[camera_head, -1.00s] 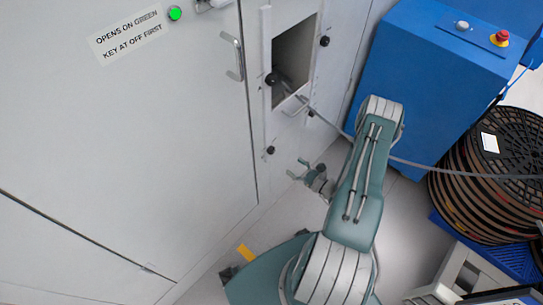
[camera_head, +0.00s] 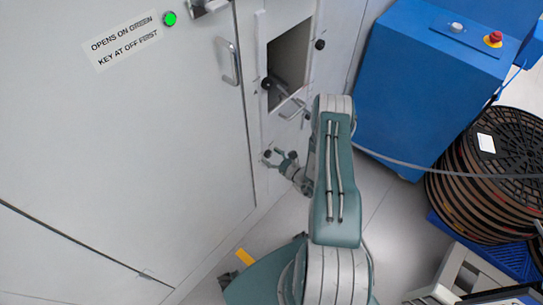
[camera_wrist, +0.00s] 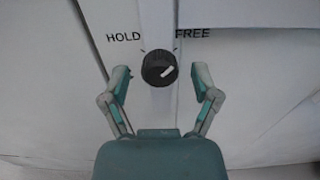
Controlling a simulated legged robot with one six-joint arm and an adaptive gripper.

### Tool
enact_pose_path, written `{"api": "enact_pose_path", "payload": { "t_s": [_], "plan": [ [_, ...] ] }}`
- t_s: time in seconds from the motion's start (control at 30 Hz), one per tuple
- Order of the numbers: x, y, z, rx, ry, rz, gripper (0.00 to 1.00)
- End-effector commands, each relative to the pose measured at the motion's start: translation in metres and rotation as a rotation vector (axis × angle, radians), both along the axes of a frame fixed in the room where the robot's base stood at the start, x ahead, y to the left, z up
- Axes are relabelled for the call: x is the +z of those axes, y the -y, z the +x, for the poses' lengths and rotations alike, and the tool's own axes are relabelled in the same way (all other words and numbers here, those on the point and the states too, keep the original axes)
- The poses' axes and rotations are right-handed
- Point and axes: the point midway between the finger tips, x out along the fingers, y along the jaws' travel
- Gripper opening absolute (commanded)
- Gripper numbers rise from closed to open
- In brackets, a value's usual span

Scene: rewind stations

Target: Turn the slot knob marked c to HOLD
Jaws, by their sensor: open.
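A round black knob (camera_wrist: 159,68) shows in the wrist view on the pale panel, with HOLD printed at its upper left and FREE at its upper right. No letter c is readable. My gripper (camera_wrist: 161,73) is open, with one teal finger on each side of the knob and a gap on both sides. In the head view my gripper (camera_head: 281,157) is at the low black knob (camera_head: 267,153), below the cabinet opening; its fingers partly surround that knob.
Another black knob (camera_head: 267,84) sits beside the square opening (camera_head: 289,55), and one more (camera_head: 320,45) is at its right. A door handle (camera_head: 230,64) stands out at left. A blue cabinet (camera_head: 430,90) and dark reels (camera_head: 490,185) stand at right, with a grey strip stretching across.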

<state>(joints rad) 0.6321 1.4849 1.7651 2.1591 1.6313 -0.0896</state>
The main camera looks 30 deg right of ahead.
Motion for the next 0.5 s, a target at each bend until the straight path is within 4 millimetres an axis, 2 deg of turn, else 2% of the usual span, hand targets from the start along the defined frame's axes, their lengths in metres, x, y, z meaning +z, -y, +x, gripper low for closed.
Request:
{"api": "enact_pose_path", "payload": {
  "t_s": [0.17,0.2,0.37,0.4,0.5],
  "plan": [
    [0.0001,-0.0001,0.0003,0.000,0.000,0.000,0.79],
    [0.0001,-0.0001,0.0002,0.000,0.000,0.000,0.74],
    [0.0001,0.0000,0.0001,0.000,0.000,0.000,0.03],
    [0.0002,0.0000,0.0002,0.000,0.000,-0.001,0.00],
    [0.0002,0.0002,0.0004,0.000,0.000,-0.001,0.00]
  ]
}}
